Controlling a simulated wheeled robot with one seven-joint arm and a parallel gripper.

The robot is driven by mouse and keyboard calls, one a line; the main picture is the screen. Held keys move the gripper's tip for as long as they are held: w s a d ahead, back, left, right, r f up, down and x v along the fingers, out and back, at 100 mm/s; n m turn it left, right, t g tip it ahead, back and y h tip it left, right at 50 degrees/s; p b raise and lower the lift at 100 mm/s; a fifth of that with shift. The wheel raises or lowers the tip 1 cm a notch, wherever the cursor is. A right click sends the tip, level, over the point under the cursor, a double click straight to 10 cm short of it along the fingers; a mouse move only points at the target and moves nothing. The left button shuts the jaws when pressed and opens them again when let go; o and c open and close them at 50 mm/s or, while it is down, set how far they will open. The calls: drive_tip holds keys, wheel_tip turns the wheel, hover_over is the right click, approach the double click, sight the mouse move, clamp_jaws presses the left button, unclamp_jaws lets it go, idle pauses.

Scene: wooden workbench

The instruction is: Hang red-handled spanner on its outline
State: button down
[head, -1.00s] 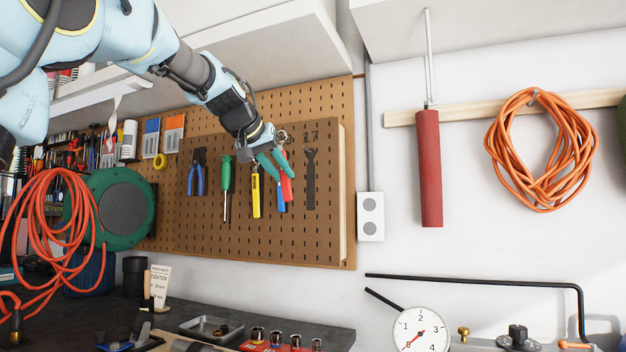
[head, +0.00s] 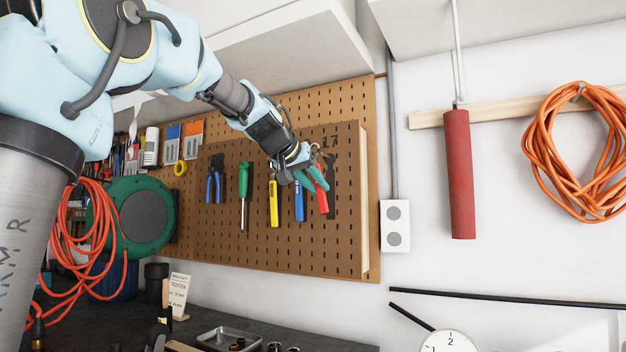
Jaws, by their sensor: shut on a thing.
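The red-handled spanner (head: 321,198) is held by my gripper (head: 308,178) in front of the pegboard panel. Its red handle points down and tilts slightly to the right, and its metal head shows just above the fingers. The fingers are shut on it. The dark spanner outline (head: 331,172) is painted at the panel's right side, under a dark number mark. The spanner and gripper partly cover the outline's left side. I cannot tell how far the spanner is from the board.
Left of the outline hang a blue-handled tool (head: 299,200), a yellow-handled tool (head: 274,203), a green screwdriver (head: 243,190) and blue pliers (head: 214,180). The panel's pale right edge (head: 363,200) stands out from the pegboard. A white socket box (head: 395,226) is to its right.

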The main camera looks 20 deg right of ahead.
drive_tip(key=w+d+p, duration=0.4)
drive_tip(key=d, duration=0.1)
drive_tip(key=shift+w+d+f+p, duration=0.3)
drive_tip(key=shift+d+f+p, duration=0.05)
drive_tip(key=shift+d, duration=0.05)
idle(0.6)
idle(0.5)
drive_tip(key=c, duration=0.6)
unclamp_jaws()
drive_tip(key=b+v, duration=0.4)
drive_tip(key=v, duration=0.7)
drive_tip(key=shift+f, duration=0.1)
